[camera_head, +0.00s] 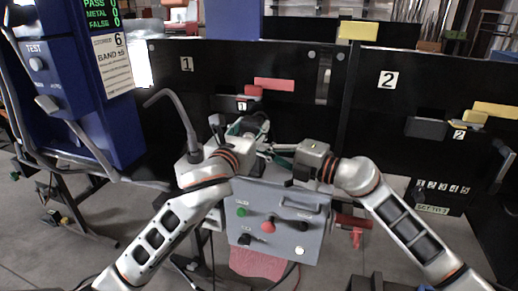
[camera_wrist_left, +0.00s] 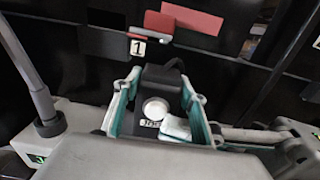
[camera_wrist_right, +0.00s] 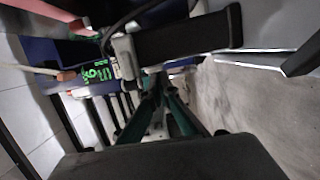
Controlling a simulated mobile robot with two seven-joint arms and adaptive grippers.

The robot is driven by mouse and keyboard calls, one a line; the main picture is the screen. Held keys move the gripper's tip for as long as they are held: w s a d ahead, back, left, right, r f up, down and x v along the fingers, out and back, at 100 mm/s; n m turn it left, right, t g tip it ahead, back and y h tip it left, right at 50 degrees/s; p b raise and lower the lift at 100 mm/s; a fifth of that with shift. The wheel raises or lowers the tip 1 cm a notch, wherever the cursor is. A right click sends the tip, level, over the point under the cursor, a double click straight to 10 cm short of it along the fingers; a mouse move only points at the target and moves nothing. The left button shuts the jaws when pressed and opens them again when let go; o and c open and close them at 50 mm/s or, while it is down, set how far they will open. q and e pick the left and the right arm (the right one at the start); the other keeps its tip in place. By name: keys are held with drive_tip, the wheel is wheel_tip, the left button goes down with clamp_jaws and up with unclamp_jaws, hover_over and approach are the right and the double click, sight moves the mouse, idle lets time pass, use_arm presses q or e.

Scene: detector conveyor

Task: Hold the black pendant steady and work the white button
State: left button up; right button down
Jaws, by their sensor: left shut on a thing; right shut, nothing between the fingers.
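The black pendant (camera_wrist_left: 162,76) is between the two teal-lined fingers of my left gripper (camera_wrist_left: 163,103), which is shut on it. The round white button (camera_wrist_left: 154,108) faces the left wrist camera, with a small label below it. In the head view the pendant (camera_head: 256,119) is partly hidden by my left gripper (camera_head: 248,128). My right gripper (camera_head: 275,155) comes in from the right, shut and empty. In the left wrist view its fingertips (camera_wrist_left: 176,128) are just right of and below the button; I cannot tell whether they touch it.
A grey control box (camera_head: 275,228) with a red knob and green button stands below my grippers. A blue detector cabinet (camera_head: 75,85) stands at the left. Black panels numbered 1 (camera_head: 215,75) and 2 (camera_head: 405,90) stand behind. A grey curved hose (camera_head: 178,108) rises beside my left wrist.

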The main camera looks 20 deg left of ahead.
use_arm(q)
drive_tip(key=shift+s+d+f, duration=0.1)
drive_tip(key=shift+d+f, duration=0.15)
drive_tip(key=shift+d, duration=0.05)
use_arm(e)
drive_tip(key=shift+w+d+r, duration=0.1)
drive_tip(key=shift+w+d, duration=0.25)
drive_tip(key=shift+w, duration=0.15)
use_arm(q)
drive_tip(key=shift+a, duration=0.25)
use_arm(e)
drive_tip(key=s+v, duration=0.1)
drive_tip(key=v, duration=0.8)
drive_tip(key=shift+s+d, duration=0.2)
drive_tip(key=shift+d, duration=0.05)
use_arm(q)
drive_tip(key=o, duration=1.6)
drive_tip(key=shift+a, duration=0.1)
drive_tip(key=shift+c, duration=0.2)
drive_tip(key=shift+r, duration=0.1)
use_arm(e)
drive_tip(key=shift+a, duration=0.1)
